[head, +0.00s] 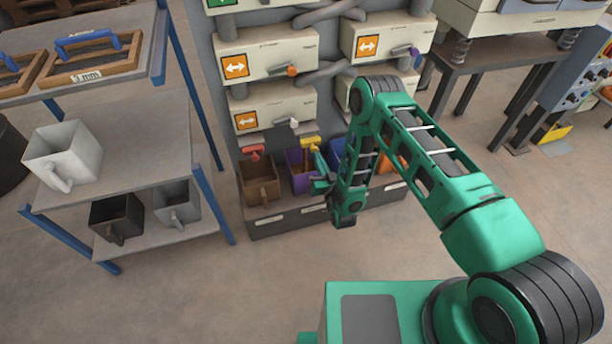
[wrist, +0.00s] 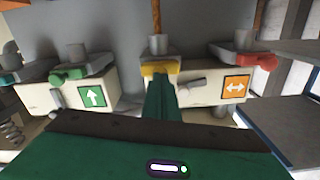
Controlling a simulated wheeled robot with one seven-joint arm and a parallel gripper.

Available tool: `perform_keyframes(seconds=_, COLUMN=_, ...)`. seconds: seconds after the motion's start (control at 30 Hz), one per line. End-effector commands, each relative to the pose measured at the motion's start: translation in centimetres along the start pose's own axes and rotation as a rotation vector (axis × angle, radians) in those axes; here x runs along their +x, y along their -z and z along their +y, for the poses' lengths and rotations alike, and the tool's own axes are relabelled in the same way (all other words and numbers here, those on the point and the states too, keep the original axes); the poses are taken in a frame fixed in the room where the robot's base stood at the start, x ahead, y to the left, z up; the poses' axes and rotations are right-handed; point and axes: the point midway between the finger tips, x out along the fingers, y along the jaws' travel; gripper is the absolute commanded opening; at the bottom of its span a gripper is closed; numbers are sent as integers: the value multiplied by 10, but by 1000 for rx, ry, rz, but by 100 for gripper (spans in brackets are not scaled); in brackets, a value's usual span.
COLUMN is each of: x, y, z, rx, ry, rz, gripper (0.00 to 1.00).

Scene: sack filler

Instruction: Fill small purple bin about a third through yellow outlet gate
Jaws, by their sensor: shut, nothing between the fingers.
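The small purple bin (head: 297,172) stands upright on the low ledge of the filler, below the yellow outlet gate (head: 309,141). The yellow gate also shows in the wrist view (wrist: 160,68). My gripper (head: 317,154) is shut and empty, its fingertips at or very near the yellow gate; I cannot tell whether they touch. It also shows in the wrist view (wrist: 161,84), pointing at the gate. A narrow brown strip runs from the yellow outlet; it looks like material, but I cannot tell if it flows. The bin's fill level is unclear.
A brown bin (head: 260,181) stands left of the purple one, under a red gate (head: 252,152). An orange bin (head: 391,163) is to the right, partly behind my arm. A shelf (head: 130,160) with a white bin (head: 64,155) stands left. The front floor is clear.

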Motion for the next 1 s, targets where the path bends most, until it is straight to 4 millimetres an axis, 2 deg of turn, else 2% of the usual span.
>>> perform_keyframes(seconds=0.37, x=30, y=0, z=0, rx=0, ry=0, rz=1, gripper=0)
perform_keyframes(seconds=0.47, x=30, y=0, z=0, rx=0, ry=0, rz=-1, gripper=0)
perform_keyframes(seconds=0.57, x=22, y=-1, z=0, rx=0, ry=0, rz=-3, gripper=0)
perform_keyframes(seconds=1.0, x=-34, y=-1, z=0, rx=0, ry=0, rz=-3, gripper=0)
